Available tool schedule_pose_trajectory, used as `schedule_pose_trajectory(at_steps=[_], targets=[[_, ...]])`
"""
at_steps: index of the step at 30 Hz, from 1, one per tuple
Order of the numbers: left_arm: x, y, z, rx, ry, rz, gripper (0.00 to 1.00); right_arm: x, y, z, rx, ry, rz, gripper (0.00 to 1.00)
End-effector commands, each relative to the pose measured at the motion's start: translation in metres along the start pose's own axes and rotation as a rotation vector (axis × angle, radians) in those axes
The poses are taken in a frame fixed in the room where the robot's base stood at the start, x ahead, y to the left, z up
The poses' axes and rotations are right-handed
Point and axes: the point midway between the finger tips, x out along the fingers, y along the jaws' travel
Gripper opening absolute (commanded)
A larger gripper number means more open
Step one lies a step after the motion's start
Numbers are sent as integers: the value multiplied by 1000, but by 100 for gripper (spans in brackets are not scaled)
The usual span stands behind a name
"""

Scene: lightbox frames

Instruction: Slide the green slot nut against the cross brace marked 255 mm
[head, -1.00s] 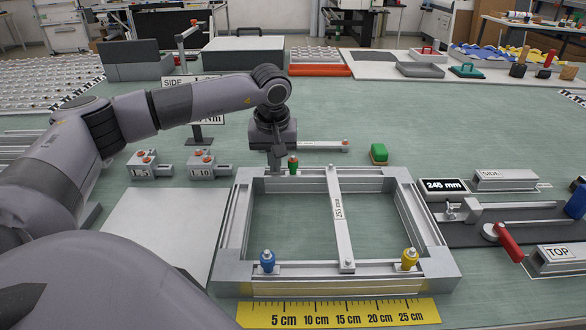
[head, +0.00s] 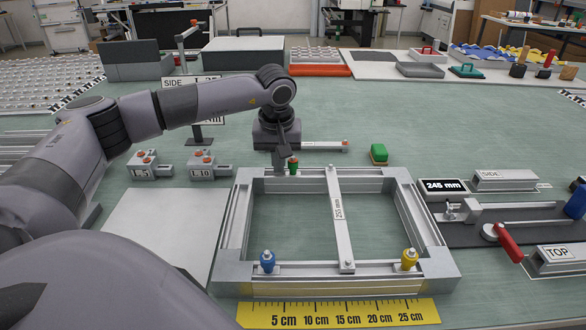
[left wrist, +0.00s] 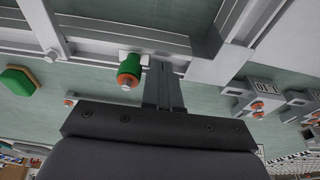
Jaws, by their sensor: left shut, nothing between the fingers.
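The green slot nut (head: 293,166) sits on the back rail of the grey frame (head: 226,262), left of the cross brace marked 255 mm (head: 338,212). A clear stretch of rail lies between nut and brace. My left gripper (head: 281,168) is shut, with its fingers down at the back rail just left of the nut. In the left wrist view the green nut (left wrist: 130,68) is close beside the shut fingers (left wrist: 164,85); I cannot tell whether they touch. My right gripper is not in view.
A blue nut (head: 267,261) and a yellow nut (head: 409,259) sit on the front rail. A green block (head: 379,153) lies behind the frame. A yellow ruler (head: 338,312) lies in front. The frame's inside is clear beside the brace.

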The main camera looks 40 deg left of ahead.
Motion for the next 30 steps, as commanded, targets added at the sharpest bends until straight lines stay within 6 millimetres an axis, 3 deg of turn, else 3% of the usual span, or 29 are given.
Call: schedule_pose_trajectory(at_steps=[30], targets=[[0, 26, 0, -1, -1, 0, 0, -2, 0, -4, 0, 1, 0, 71]])
